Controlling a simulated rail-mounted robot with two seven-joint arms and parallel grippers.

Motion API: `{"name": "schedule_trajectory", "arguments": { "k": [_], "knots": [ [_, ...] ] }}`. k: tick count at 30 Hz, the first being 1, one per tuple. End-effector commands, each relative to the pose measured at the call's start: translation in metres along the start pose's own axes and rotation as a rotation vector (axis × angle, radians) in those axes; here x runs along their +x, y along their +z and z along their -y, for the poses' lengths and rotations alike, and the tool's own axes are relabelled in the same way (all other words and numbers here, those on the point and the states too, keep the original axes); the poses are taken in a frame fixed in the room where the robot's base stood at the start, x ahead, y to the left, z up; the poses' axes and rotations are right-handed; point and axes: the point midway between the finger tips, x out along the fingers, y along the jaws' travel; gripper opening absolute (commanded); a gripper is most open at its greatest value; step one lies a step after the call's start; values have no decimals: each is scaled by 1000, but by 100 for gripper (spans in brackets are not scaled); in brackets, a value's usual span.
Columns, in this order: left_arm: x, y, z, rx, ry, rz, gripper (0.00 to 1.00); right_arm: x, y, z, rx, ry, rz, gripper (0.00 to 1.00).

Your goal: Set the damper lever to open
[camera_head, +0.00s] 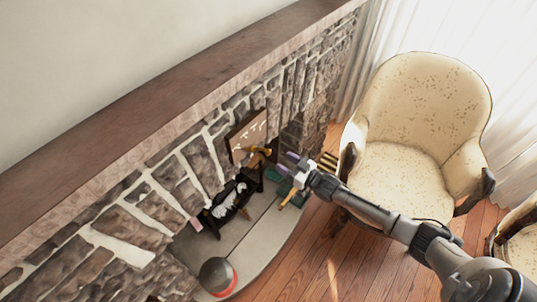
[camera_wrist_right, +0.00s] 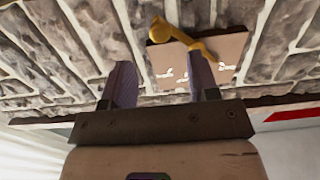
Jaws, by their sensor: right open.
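The damper lever (camera_head: 257,155) is a brass-coloured handle on a framed plate (camera_head: 248,133) with pale markings, fixed to the stone fireplace wall. In the right wrist view the lever (camera_wrist_right: 190,40) curves across the front of the plate (camera_wrist_right: 228,50), just beyond the fingers. My right gripper (camera_head: 288,163) is open and empty, a little right of the lever in the head view. In the right wrist view its two purple-grey fingers (camera_wrist_right: 162,80) are spread apart, and the lever appears beyond the gap between them. My left gripper does not show.
A dark rack with white and black contents (camera_head: 228,200) stands on the grey hearth (camera_head: 240,240) below the lever. A round dark object with a red rim (camera_head: 217,276) is at the hearth's front.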

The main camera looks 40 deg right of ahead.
Motion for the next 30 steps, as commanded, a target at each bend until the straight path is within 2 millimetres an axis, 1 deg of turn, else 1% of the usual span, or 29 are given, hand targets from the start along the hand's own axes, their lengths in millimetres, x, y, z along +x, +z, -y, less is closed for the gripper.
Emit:
{"name": "schedule_trajectory", "arguments": {
  "k": [1, 6, 13, 19, 30],
  "knots": [
    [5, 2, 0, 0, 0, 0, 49, 11, 2, 0, 0, 0, -3, 55],
    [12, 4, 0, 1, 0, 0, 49, 39, 2, 0, 0, 0, -1, 55],
    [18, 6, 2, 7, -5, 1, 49, 66, 2, 0, 0, 1, 1, 55],
    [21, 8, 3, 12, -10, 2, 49, 78, 1, 0, 0, 0, 2, 55],
    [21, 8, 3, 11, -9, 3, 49, 80, 1, 0, 0, 0, 3, 55]
  ]
}}
